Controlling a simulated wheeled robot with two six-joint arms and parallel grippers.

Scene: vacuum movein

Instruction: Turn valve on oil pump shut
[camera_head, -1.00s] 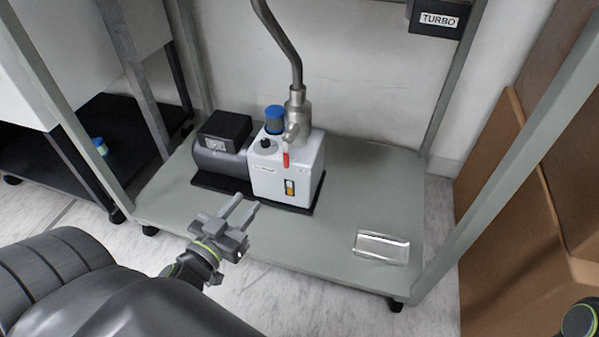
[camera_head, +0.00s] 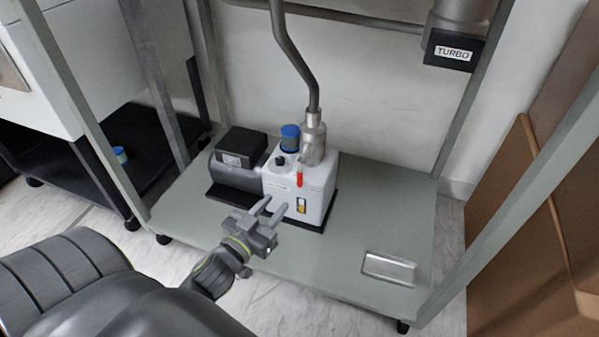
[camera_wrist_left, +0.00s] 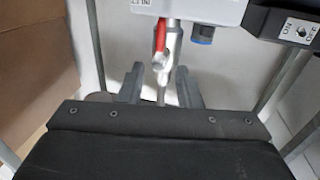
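The oil pump (camera_head: 312,187) is a white box with a dark motor on its left. Its metal valve has a red handle (camera_head: 299,180) that hangs down at the front below the steel pipe. My left gripper (camera_head: 276,203) is open and empty, just in front of the pump, a little left of and below the handle. In the left wrist view the red handle (camera_wrist_left: 160,35) lies beyond and between the two spread fingers (camera_wrist_left: 159,88), and the scene appears upside down. No contact with the handle shows. My right gripper is not in view.
The pump stands on a grey-green shelf (camera_head: 355,225) between upright frame posts. A box marked TURBO (camera_head: 453,50) hangs above. Brown panels (camera_head: 530,220) stand at right. The motor carries an ON/OFF switch (camera_wrist_left: 301,30).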

